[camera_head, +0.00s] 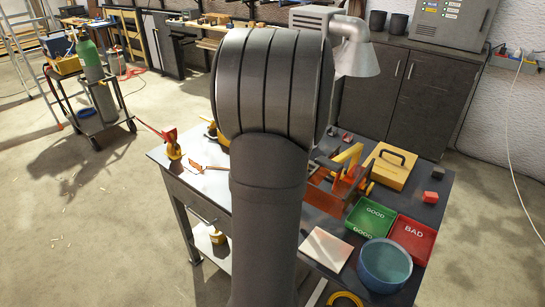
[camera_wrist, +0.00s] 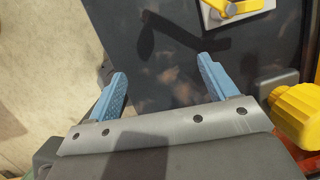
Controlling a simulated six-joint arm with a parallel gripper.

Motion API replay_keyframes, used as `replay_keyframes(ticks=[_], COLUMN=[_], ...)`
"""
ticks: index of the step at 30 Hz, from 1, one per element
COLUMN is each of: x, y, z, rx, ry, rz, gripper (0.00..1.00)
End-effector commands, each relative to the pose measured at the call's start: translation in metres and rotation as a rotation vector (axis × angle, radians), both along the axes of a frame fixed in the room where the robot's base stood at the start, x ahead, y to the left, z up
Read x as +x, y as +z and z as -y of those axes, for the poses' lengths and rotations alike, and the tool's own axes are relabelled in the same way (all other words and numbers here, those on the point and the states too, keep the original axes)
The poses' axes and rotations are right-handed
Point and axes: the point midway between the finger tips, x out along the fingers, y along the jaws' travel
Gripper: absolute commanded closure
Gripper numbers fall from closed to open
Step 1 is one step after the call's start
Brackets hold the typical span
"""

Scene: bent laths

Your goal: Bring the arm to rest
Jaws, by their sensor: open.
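My gripper (camera_wrist: 162,66) shows in the wrist view with its two blue fingers wide apart. It is open, and nothing is between the fingers. It is over a dark, flat surface (camera_wrist: 165,85) that carries its shadow. In the head view my own dark arm stands upright in the middle and hides part of the workbench; my gripper cannot be seen there.
A yellow knob (camera_wrist: 297,112) is close right of my gripper.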

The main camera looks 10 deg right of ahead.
Motion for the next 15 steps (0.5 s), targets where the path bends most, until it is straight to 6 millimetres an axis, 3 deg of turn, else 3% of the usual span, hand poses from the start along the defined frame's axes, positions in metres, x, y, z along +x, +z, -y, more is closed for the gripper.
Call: replay_keyframes(ticks=[1,3,15], x=[-0.002,-0.003,-0.016], y=[-0.003,-0.007,-0.014], z=[0.001,0.003,0.009], rx=[-0.025,-0.069,-0.344], ry=[0.013,0.032,0.190], rz=[0.023,0.066,0.345], gripper=[0.12,0.00,0.00])
